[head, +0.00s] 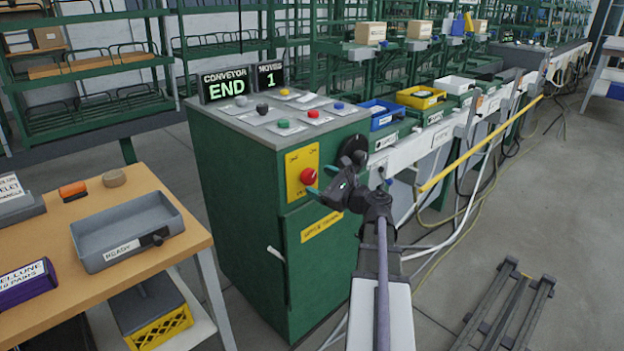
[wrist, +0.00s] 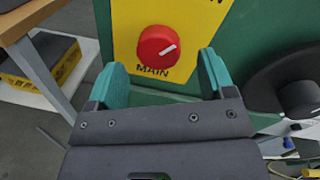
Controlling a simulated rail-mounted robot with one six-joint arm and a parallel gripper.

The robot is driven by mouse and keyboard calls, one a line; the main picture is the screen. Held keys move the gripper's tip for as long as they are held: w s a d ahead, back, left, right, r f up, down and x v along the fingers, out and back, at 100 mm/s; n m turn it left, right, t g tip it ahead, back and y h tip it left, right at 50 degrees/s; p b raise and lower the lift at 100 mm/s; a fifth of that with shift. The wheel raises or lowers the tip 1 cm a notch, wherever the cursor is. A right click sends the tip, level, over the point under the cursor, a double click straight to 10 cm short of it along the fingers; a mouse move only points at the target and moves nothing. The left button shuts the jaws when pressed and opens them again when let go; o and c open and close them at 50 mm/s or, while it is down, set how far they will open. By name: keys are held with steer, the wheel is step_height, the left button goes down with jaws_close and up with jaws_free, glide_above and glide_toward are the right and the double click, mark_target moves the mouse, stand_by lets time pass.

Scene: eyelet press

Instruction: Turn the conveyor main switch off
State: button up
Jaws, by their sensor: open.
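The conveyor main switch (head: 308,176) is a round red knob on a yellow plate on the front of the green cabinet (head: 240,215). In the wrist view the red knob (wrist: 158,46) shows a white pointer line aimed to the upper right, with "MAIN" printed below it. My gripper (head: 322,182) is open just in front of the plate. In the wrist view its two teal fingers (wrist: 163,80) stand left and right of the knob, lower in the picture, with nothing between them. I cannot tell the exact gap to the knob.
A black round knob (head: 354,152) sits on the cabinet's right side, near my gripper. The cabinet top holds several coloured buttons and displays reading "CONVEYOR END" (head: 227,84) and "MOVES 1" (head: 270,76). A wooden table with a grey tray (head: 127,228) stands at left.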

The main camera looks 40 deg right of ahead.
mark_target(312, 178)
steer(key=w, duration=0.3)
steer(key=shift+w+a, duration=0.25)
steer(key=shift+a, duration=0.05)
steer(key=shift+c, duration=0.2)
steer(key=c, duration=0.9)
